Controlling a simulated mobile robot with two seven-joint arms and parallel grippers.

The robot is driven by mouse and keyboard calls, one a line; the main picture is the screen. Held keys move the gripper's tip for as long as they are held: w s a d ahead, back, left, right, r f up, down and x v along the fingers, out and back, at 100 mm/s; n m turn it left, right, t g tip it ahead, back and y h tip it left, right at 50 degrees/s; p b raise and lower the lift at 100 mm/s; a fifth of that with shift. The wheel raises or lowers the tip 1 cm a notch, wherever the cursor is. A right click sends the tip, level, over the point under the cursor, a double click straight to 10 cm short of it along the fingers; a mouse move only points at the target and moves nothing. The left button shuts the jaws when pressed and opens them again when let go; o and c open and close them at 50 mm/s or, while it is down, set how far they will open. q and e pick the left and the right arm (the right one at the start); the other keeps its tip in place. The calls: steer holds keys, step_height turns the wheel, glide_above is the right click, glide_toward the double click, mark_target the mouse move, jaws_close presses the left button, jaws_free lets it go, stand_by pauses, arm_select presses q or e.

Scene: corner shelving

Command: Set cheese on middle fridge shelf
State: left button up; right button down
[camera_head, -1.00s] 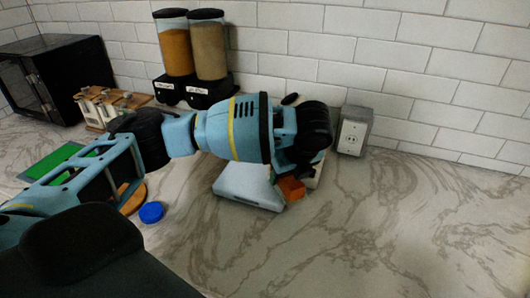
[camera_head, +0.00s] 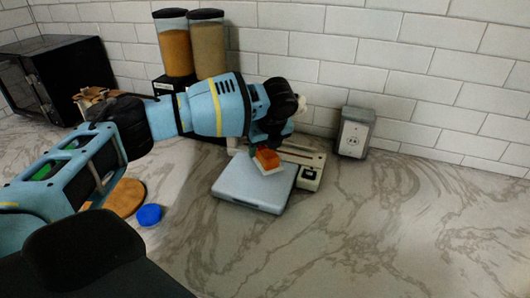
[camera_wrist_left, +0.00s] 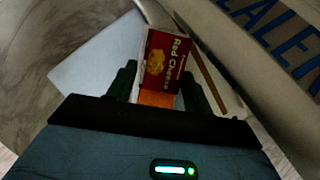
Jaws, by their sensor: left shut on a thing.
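The cheese is a small red and white box with an orange part (camera_head: 267,158), and it hangs under my left gripper (camera_head: 266,150) in the head view. In the left wrist view the cheese (camera_wrist_left: 163,62) shows a label reading "Red Cheese". It is held between the two dark fingers of my left gripper (camera_wrist_left: 165,88). In the head view the cheese appears just above the far part of a pale flat scale (camera_head: 252,190). My right gripper is not in view. No fridge or fridge shelf shows.
A beige device (camera_head: 308,172) stands behind the scale, with a grey outlet box (camera_head: 354,132) to its right. Two dispensers (camera_head: 190,45), a black appliance (camera_head: 55,75), a round wooden board (camera_head: 126,197) and a blue lid (camera_head: 149,214) are on the left. The right counter is clear.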

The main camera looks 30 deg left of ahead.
arm_select(q)
steer(key=shift+d+f, duration=0.15)
steer(key=shift+f, duration=0.5)
steer(key=o, duration=0.8)
steer(key=shift+f, duration=0.15)
steer(key=shift+c, duration=0.2)
steer(key=o, duration=0.5)
steer(key=shift+s, duration=0.1)
steer(key=shift+c, duration=0.2)
